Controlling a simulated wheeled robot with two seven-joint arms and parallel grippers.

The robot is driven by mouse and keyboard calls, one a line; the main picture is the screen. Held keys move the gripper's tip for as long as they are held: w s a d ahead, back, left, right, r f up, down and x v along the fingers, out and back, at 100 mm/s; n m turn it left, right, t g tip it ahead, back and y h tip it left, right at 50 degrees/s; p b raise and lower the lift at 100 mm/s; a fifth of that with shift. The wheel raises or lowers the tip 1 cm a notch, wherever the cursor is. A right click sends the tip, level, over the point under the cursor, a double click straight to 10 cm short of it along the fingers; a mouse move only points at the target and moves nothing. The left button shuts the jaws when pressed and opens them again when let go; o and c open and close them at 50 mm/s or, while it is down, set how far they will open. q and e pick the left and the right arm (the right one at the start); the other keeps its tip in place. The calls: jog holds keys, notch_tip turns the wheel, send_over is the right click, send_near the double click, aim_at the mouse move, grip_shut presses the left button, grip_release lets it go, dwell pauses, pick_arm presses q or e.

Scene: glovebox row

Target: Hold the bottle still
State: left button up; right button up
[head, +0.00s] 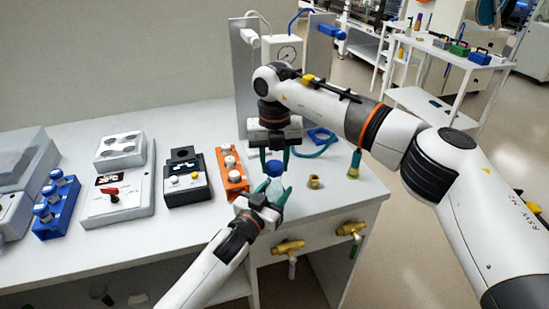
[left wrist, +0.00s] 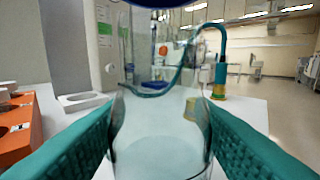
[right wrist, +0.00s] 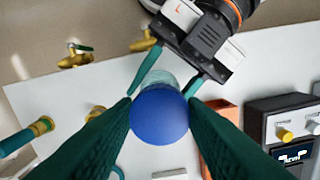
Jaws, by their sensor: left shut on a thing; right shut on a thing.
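A clear bottle (left wrist: 160,135) with a blue cap (head: 274,168) stands upright near the right part of the white bench. My left gripper (head: 268,193) is shut on the bottle's body from the front, its green fingers on both sides of the glass in the left wrist view. My right gripper (head: 274,155) comes down from above and is shut on the blue cap, which shows between its green fingers in the right wrist view (right wrist: 159,117). The bottle's base is partly hidden by my left gripper in the head view.
An orange rack (head: 232,170) with white-topped items stands left of the bottle. A small brass fitting (head: 314,182) and a green hose (head: 318,148) lie to the right. Brass taps (head: 288,247) stick out of the bench front. A black device (head: 186,178) stands further left.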

aim_at(274, 192)
jog(key=shift+f, duration=0.9)
jog(key=shift+f, duration=0.55)
jog(key=m, duration=0.5)
jog(key=shift+m, duration=0.4)
jog(key=m, duration=0.7)
jog(key=shift+w+a, duration=0.1)
jog(key=shift+a, duration=0.05)
jog(key=m, duration=0.4)
jog(key=shift+m, duration=0.4)
jog(key=m, duration=0.6)
jog(key=shift+w, duration=0.15)
